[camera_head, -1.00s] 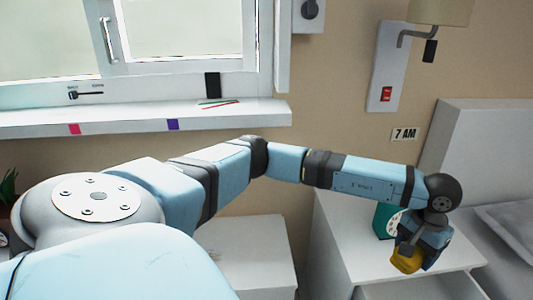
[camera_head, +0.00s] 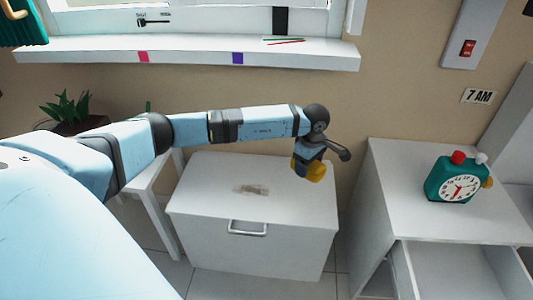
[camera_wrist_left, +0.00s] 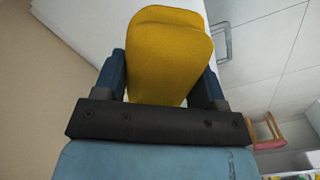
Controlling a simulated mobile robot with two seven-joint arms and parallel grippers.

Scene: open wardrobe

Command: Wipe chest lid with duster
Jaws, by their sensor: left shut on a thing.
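The white chest (camera_head: 205,215) stands below the window with its lid (camera_head: 215,170) closed. A brown smudge (camera_head: 251,189) lies near the middle of the lid. My left gripper (camera_head: 308,167) is shut on the yellow duster (camera_head: 317,173), above the right end of the lid. Whether the duster touches the lid is unclear. In the left wrist view the duster (camera_wrist_left: 168,55) sits between the two fingers, and the chest's handle (camera_wrist_left: 226,42) shows to its right. My right gripper is in no view.
A white nightstand (camera_head: 400,165) with an open drawer (camera_head: 450,270) stands right of the chest, bearing a green alarm clock (camera_head: 456,182). A window sill (camera_head: 190,50) runs above the chest. A potted plant (camera_head: 70,110) is at the left.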

